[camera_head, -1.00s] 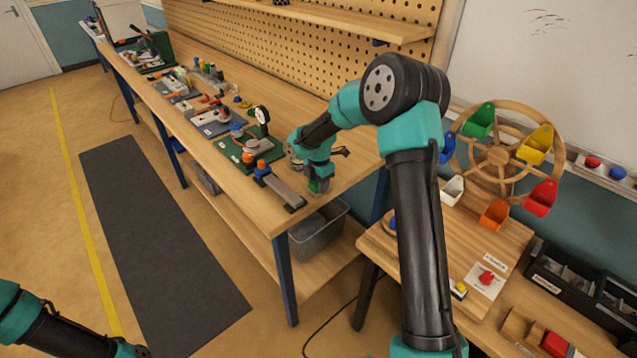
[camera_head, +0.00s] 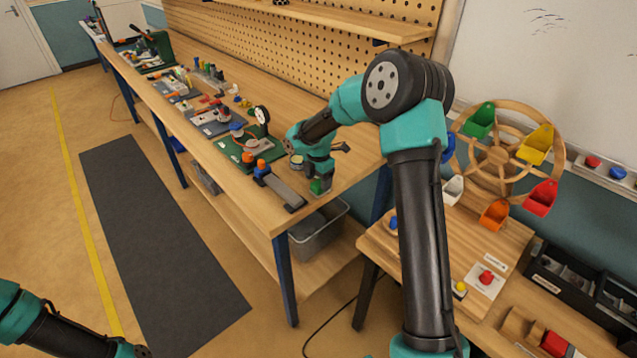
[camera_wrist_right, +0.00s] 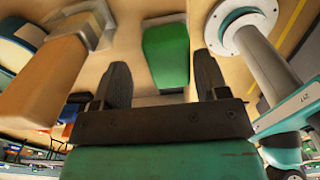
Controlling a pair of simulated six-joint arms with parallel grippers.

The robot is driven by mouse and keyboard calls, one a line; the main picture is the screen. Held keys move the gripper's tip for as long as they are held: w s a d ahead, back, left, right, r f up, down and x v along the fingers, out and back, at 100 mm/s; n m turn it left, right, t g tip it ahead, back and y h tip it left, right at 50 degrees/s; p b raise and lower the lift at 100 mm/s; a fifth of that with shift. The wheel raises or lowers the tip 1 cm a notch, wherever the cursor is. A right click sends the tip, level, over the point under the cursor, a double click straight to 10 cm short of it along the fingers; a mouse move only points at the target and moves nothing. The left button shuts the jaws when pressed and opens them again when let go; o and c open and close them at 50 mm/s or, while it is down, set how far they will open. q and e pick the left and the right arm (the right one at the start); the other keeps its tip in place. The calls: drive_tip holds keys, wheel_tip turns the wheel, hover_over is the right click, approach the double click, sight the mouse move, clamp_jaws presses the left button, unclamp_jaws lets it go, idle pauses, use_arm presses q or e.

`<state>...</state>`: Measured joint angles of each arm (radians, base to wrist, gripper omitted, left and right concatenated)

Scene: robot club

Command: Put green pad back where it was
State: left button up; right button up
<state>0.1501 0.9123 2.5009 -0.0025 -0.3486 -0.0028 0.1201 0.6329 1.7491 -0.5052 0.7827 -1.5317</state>
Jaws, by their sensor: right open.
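The green pad (camera_wrist_right: 166,50) shows in the right wrist view as a green block on the wooden bench top. It appears between the two black fingers of my right gripper (camera_wrist_right: 163,76), with a gap on each side. The fingers are apart and hold nothing; how far the pad lies below them is hard to tell. In the head view a small green block (camera_head: 321,186) shows near the bench corner, just below my right gripper (camera_head: 319,172), whose fingers are mostly hidden there. Only part of my left arm shows at the lower left; its gripper is out of frame.
In the wrist view a tan block (camera_wrist_right: 58,70) stands left and a pale cylinder (camera_wrist_right: 262,62) right of the fingers. A grey bin (camera_head: 318,230) sits below the bench.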

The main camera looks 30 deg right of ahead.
sight(319, 181)
wheel_tip(319, 181, up, 10)
drive_tip(key=shift+r, duration=0.25)
idle(0.5)
